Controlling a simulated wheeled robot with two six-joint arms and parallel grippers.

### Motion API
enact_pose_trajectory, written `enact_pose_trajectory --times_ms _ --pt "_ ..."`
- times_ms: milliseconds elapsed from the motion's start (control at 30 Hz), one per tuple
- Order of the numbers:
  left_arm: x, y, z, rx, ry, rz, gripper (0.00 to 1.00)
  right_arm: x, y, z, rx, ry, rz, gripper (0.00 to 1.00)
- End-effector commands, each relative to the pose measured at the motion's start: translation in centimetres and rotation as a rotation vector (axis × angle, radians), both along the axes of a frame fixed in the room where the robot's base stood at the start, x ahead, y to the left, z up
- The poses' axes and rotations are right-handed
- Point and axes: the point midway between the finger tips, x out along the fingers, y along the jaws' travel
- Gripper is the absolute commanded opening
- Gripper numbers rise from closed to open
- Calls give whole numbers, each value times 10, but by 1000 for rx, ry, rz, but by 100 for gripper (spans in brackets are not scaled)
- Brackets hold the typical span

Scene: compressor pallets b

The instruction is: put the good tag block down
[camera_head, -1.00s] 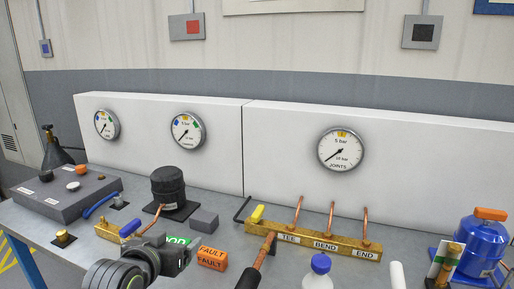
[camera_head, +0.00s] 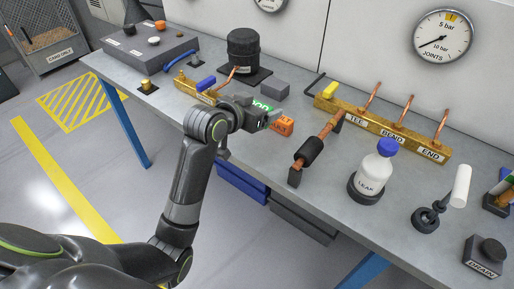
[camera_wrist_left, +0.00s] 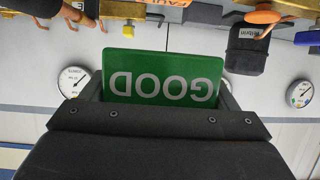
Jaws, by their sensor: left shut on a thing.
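My left gripper (camera_head: 257,114) is shut on the green good tag block (camera_head: 263,105), over the workbench, in the head view. In the left wrist view the block (camera_wrist_left: 163,77) fills the space between the jaws, its white GOOD lettering upside down. In the head view the jaws hide part of the block, and I cannot tell whether it touches the bench top. An orange fault block (camera_head: 283,125) lies on the bench just right of the gripper. My right gripper is not in view.
A brass manifold (camera_head: 385,129) with copper stubs stands at the back of the workbench (camera_head: 330,208). A black compressor (camera_head: 243,50) stands behind the gripper.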

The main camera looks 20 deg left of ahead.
Motion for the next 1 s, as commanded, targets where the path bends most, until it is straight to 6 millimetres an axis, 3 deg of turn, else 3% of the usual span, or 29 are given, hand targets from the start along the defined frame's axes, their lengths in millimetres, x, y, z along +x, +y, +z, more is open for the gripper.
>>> enact_pose_trajectory --times_ms 33,200,567,800,1000 --pt "5 0 -11 1 5 -16 59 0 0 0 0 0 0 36" --pt "14 0 -28 0 0 -47 59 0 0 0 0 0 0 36" --pt "15 0 -33 1 0 -51 59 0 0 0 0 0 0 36" --pt "14 0 -69 -1 3 -50 59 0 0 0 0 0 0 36" --pt "14 0 -89 0 2 -51 59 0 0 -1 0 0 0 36"
